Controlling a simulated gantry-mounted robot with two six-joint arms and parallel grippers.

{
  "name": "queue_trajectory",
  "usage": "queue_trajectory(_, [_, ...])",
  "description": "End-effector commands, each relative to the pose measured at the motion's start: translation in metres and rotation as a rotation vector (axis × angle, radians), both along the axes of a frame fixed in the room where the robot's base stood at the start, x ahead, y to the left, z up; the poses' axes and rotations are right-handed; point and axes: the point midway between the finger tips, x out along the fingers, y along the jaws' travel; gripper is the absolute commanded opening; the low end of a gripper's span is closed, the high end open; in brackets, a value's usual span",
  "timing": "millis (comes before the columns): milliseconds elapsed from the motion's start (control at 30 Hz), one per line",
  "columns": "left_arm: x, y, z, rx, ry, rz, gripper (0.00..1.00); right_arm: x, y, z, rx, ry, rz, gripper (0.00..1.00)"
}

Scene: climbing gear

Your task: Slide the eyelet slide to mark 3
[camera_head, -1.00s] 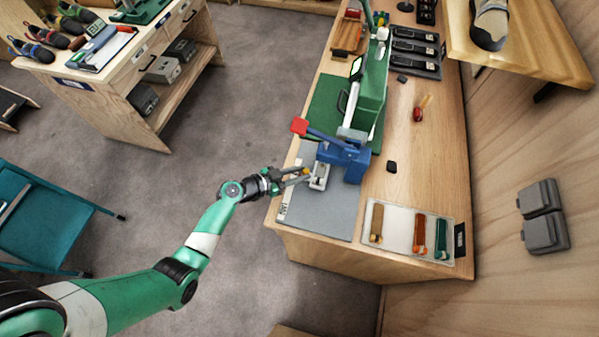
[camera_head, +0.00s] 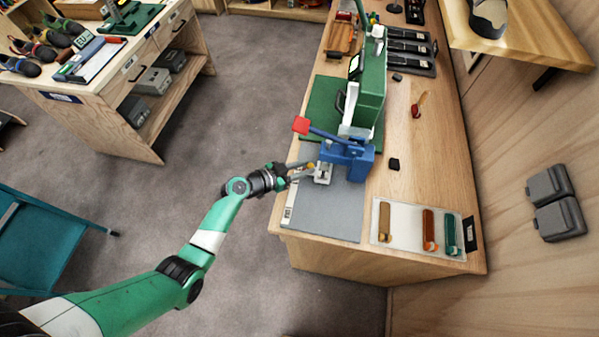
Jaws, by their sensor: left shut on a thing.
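The eyelet slide (camera_head: 323,174), a small pale metal block with a yellow knob (camera_head: 311,166), sits at the front left of the blue eyelet press (camera_head: 348,157). The press has a lever with a red end (camera_head: 301,125). My left gripper (camera_head: 306,170) reaches in from the left and is shut on the yellow knob of the slide. The marks on the slide's track are too small to read. My right gripper is not in view.
A grey mat (camera_head: 330,220) lies under the press, with a clear front part. A white tray (camera_head: 396,240) with several coloured tools lies to the right. A green machine (camera_head: 368,95) stands behind the press.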

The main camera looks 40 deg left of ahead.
Motion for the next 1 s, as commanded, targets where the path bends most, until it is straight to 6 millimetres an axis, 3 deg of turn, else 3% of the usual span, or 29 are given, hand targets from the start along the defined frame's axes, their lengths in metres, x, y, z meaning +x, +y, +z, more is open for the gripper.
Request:
queue_trajectory(67, [-0.001,0.002,-0.003,0.004,0.005,0.005,0.00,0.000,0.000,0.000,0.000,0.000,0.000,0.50])
queue_trajectory(100, [-0.001,0.002,-0.003,0.005,0.006,0.005,0.34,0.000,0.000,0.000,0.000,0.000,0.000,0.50])
queue_trajectory(167, [-0.001,0.002,-0.003,0.004,0.005,0.005,0.42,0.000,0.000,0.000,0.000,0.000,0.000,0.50])
queue_trajectory(533, [-0.010,0.004,0.004,0.003,0.002,0.004,0.42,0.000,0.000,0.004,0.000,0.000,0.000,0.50])
queue_trajectory(867, [-0.080,0.021,0.034,0.004,0.003,0.010,0.42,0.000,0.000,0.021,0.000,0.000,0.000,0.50])
queue_trajectory(1000, [-0.096,0.024,0.046,0.003,0.008,0.007,0.42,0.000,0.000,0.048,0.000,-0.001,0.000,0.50])
